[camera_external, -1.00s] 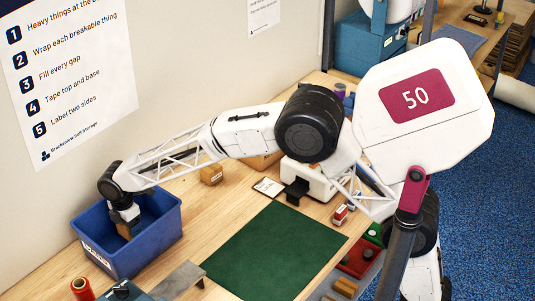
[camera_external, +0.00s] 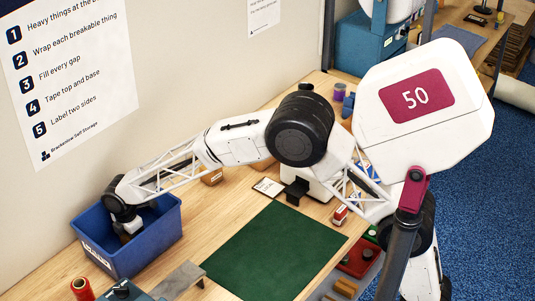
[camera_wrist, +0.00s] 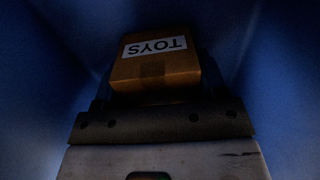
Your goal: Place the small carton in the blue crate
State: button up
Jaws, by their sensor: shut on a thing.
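The small carton (camera_wrist: 155,65) is brown with a white label reading "TOYS". In the wrist view it sits between the fingers of my gripper (camera_wrist: 155,80), with blue crate walls around it. The blue crate (camera_external: 140,248) stands at the left end of the bench in the external view. My gripper (camera_external: 128,236) reaches down inside it, shut on the carton. The crate's front wall and my wrist hide the carton in the external view. I cannot tell whether the carton touches the crate floor.
A green mat (camera_external: 275,250) lies on the bench to the right of the crate. A red spool (camera_external: 82,289) and a grey metal bracket (camera_external: 178,280) are near the crate's front. Another carton (camera_external: 212,177) stands behind, by the wall.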

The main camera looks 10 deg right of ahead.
jog(key=o, duration=1)
jog(key=shift+r, duration=0.1)
notch_tip(320, 180, up, 12)
dwell(1.1)
